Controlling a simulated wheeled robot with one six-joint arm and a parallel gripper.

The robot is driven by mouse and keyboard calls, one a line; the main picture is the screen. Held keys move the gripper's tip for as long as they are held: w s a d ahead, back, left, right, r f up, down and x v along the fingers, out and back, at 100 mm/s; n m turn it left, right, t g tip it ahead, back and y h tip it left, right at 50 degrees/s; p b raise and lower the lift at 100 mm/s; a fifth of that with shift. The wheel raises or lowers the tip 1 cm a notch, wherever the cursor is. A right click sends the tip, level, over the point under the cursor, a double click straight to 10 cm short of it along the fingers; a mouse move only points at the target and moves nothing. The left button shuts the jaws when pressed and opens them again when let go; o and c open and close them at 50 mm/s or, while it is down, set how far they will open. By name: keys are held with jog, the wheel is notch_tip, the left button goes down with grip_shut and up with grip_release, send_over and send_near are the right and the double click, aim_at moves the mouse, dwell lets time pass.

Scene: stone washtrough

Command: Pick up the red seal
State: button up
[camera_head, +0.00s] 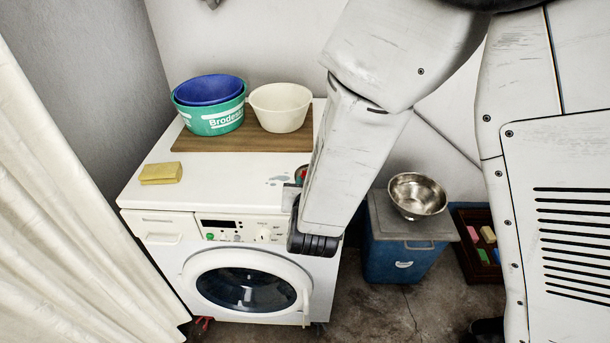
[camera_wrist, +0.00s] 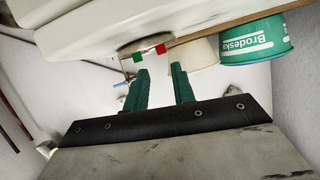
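A small red piece (camera_wrist: 160,49), which looks like the red seal, sits beside a green piece (camera_wrist: 138,57) on a small round dish (camera_wrist: 147,44) in the wrist view. In the head view a bit of red (camera_head: 304,174) shows at the arm's edge on top of the washing machine (camera_head: 230,185); my arm covers most of that spot. My gripper (camera_wrist: 162,73) has two green fingers, apart and empty. In the wrist view the red piece appears beyond the fingertips, between their lines and not touching them. In the head view my arm hides the fingers.
A wooden board (camera_head: 245,143) on the machine carries a green tub (camera_head: 213,122) with a blue basin (camera_head: 209,88) in it, and a cream bowl (camera_head: 280,107). A yellow sponge (camera_head: 161,173) lies left. A steel bowl (camera_head: 417,195) stands on a blue bin (camera_head: 400,260) at right.

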jog(key=shift+s+a+f+t+h, duration=0.25)
jog(key=shift+s+f+t, duration=0.15)
jog(key=shift+f+t, duration=0.1)
jog(key=shift+s+a+f+t+h, duration=0.1)
jog(key=shift+s+f+t+h, duration=0.15)
jog(key=shift+s+f+t, duration=0.15)
jog(key=x, duration=0.7)
jog(key=shift+w+a+r, duration=0.15)
jog(key=shift+w+r, duration=0.05)
jog(key=shift+w, duration=0.25)
grip_shut()
